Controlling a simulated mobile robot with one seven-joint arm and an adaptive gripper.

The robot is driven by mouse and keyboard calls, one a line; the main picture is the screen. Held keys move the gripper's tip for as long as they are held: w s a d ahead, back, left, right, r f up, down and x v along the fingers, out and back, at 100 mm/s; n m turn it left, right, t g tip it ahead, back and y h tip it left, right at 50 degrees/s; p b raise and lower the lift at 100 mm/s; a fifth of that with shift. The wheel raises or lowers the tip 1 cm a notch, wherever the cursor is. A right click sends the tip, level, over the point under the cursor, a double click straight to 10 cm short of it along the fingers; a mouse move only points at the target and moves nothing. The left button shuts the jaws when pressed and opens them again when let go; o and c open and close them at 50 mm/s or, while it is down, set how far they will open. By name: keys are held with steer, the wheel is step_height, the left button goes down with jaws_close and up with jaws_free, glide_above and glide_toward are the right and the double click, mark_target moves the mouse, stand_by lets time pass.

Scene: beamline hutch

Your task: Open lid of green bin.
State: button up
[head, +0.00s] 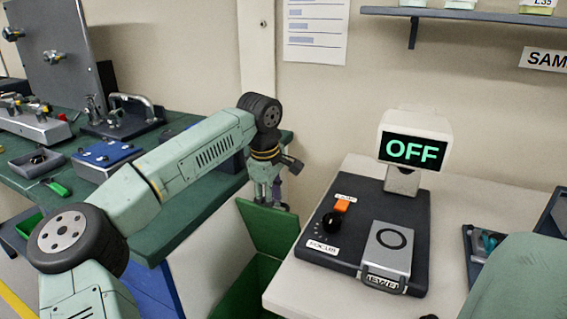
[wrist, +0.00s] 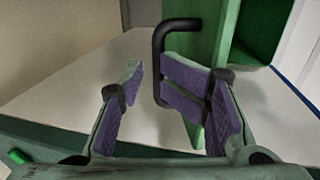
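The green bin (head: 243,291) stands on the floor between the green bench and the pale table. Its green lid (head: 268,228) is raised, standing up at an angle, with the bin's inside showing below. In the wrist view the lid (wrist: 207,42) is seen near its edge, with the bin's hollow (wrist: 262,28) to its right. A black bar handle (wrist: 158,62) projects from the lid. My gripper (head: 268,199) is at the lid's upper edge. In the wrist view its purple-padded fingers (wrist: 146,92) are apart, with the handle between them, closer to the right finger. Contact there is unclear.
The green bench (head: 195,222) with fixtures is left of the bin. The pale table (head: 325,283) with a dark device (head: 345,245) and an OFF display (head: 414,151) is close on the right. A wall shelf (head: 465,15) is above.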

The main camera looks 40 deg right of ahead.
steer(key=w+d+r+p, duration=0.3)
steer(key=d+r+p, duration=0.3)
steer(key=d+p, duration=0.2)
steer(key=shift+p, duration=0.75)
steer(key=shift+a+r, duration=0.1)
stand_by(0.4)
step_height(320, 180, up, 12)
steer(key=a, duration=0.2)
steer(key=shift+s, duration=0.4)
steer(key=shift+f, duration=0.2)
